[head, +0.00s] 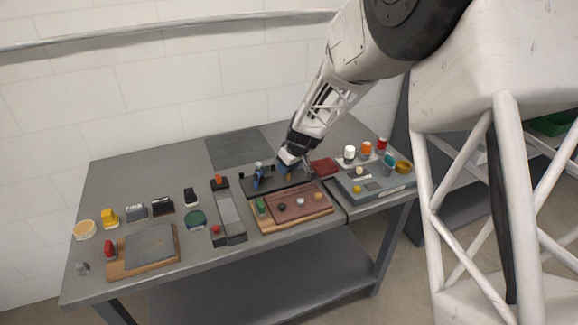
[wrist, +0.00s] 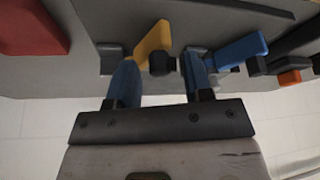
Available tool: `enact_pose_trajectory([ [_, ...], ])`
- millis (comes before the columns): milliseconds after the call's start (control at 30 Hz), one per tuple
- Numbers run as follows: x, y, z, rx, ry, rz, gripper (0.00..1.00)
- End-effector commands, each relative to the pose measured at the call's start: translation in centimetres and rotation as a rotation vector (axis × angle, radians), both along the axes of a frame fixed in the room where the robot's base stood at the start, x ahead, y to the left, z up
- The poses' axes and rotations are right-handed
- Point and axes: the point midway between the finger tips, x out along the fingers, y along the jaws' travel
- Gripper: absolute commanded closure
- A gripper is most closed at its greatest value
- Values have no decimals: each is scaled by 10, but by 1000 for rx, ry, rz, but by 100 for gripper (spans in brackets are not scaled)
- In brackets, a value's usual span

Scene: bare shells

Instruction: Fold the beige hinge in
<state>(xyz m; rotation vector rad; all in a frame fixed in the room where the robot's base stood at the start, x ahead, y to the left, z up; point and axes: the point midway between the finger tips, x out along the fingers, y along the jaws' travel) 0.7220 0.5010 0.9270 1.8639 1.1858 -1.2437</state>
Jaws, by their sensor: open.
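The beige hinge (wrist: 152,44) shows in the wrist view as a slanted tan flap beside a black round knob (wrist: 162,63). My gripper (wrist: 160,80) is open, with its two blue fingers on either side of the knob. The flap's lower end lies close to the left finger; I cannot tell whether they touch. A blue hinged piece (wrist: 240,50) stands just right of the right finger. In the head view my gripper (head: 287,165) is low over the dark hinge board (head: 268,189), and the beige hinge (head: 289,178) is a small speck below it.
A red block (wrist: 30,28) lies left of the board in the wrist view. In the head view, a wooden board with a brown tray (head: 290,207) is in front, a grey slider fixture (head: 229,215) left, and a grey panel (head: 375,186) with knobs right. Several jars stand behind that panel.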

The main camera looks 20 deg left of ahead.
Motion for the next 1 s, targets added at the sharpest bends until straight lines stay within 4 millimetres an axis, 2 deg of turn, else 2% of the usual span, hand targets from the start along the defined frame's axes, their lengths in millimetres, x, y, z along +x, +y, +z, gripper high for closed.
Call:
enact_pose_trajectory([
  [67, 0, 0, 0, 0, 0, 0, 54],
  [300, 0, 0, 0, 0, 0, 0, 89],
  [400, 0, 0, 0, 0, 0, 0, 100],
  [1000, -1, 3, -1, 0, -1, -50, 100],
])
